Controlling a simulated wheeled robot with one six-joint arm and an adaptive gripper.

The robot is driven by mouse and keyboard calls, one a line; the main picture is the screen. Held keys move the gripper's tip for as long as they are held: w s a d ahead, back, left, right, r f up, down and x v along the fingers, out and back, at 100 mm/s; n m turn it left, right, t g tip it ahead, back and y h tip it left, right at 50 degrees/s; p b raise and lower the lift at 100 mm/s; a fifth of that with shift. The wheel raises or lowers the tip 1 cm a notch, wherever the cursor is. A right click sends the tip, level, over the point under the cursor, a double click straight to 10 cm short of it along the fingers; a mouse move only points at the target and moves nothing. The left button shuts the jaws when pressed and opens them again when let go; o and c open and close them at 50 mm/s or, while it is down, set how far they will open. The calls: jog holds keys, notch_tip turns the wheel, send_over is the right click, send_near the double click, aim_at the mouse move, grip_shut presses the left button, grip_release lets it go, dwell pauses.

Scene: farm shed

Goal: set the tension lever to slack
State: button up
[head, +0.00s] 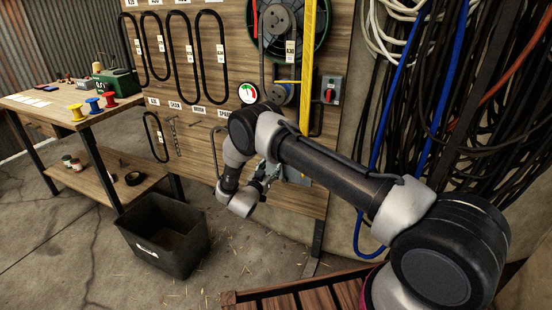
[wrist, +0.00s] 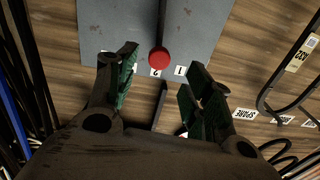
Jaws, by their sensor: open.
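The tension lever appears to be the dark rod with a round red knob (wrist: 159,57) in the wrist view. It lies over a grey plate (wrist: 110,22) on the wooden board. Small white tags marked 2 (wrist: 155,72) and 1 (wrist: 180,71) sit by the knob at the plate's edge. My gripper (wrist: 162,66) is open, with one finger on each side of the knob in the picture. I cannot tell whether either finger touches it. In the head view my gripper (head: 268,180) is low by the board, and my arm hides the lever.
A round gauge (head: 248,93), a yellow upright bar (head: 307,70) and a red switch (head: 331,90) are on the board above. Cables (head: 460,90) hang at the right. A black bin (head: 165,235) stands on the floor, and a workbench (head: 60,105) is at the left.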

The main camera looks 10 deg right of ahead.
jog(key=x, duration=0.7)
jog(key=shift+w+d+r, duration=0.2)
jog(key=shift+w+d, duration=0.05)
grip_shut()
